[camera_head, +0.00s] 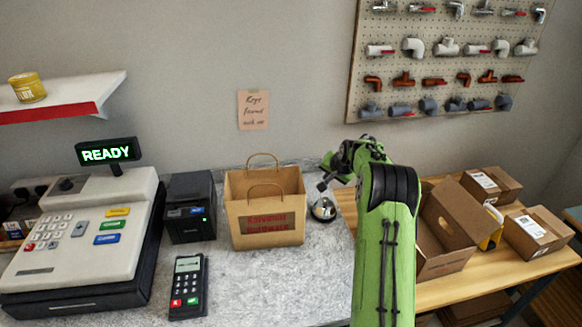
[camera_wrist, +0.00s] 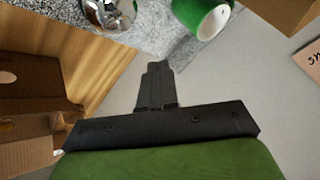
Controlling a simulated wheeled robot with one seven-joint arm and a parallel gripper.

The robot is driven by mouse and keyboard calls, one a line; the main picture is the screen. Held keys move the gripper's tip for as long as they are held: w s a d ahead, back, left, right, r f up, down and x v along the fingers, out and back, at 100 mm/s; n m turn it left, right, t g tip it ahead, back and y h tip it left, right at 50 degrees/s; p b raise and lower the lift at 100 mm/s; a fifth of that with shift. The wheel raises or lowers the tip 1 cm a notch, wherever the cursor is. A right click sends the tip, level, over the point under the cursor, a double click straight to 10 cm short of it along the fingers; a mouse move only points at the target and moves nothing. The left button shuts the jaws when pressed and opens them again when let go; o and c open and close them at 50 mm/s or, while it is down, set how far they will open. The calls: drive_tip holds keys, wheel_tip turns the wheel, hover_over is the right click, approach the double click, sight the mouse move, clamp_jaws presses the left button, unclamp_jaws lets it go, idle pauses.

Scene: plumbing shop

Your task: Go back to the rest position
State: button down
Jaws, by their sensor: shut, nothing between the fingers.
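My gripper (camera_head: 326,172) is held up in the air at the end of my green arm, in front of the wall and above the counter's right end. In the wrist view my gripper (camera_wrist: 156,68) has its two dark fingers together, with nothing between them. The fingers touch no object that I can see. In the head view the arm hides part of the counter's right end and of the wooden table.
A paper bag (camera_head: 265,208) and silver bell (camera_head: 324,209) stand left of my arm. A card terminal (camera_head: 188,287) and cash register (camera_head: 80,240) are further left. An open cardboard box (camera_head: 445,228) sits right. The wrist view shows a green-and-white round item (camera_wrist: 204,14).

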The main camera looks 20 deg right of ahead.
drive_tip(key=s+a+r+n+g, duration=0.1)
drive_tip(key=s+a+r+n, duration=0.2)
drive_tip(key=s+a+r, duration=0.6)
drive_tip(key=s+a+r+n, duration=0.3)
drive_tip(key=s+a+r, duration=0.45)
drive_tip(key=a, duration=0.45)
drive_tip(key=s+a+f+n, duration=0.1)
drive_tip(key=s+a+n, duration=0.1)
drive_tip(key=s, duration=0.9)
drive_tip(key=s+a+f+n+y, duration=0.1)
drive_tip(key=s+a, duration=0.4)
drive_tip(key=s, duration=0.7)
drive_tip(key=shift+s+a+n+g, duration=0.2)
drive_tip(key=shift+n+g, duration=0.2)
drive_tip(key=shift+n, duration=0.4)
drive_tip(key=shift+f, duration=0.1)
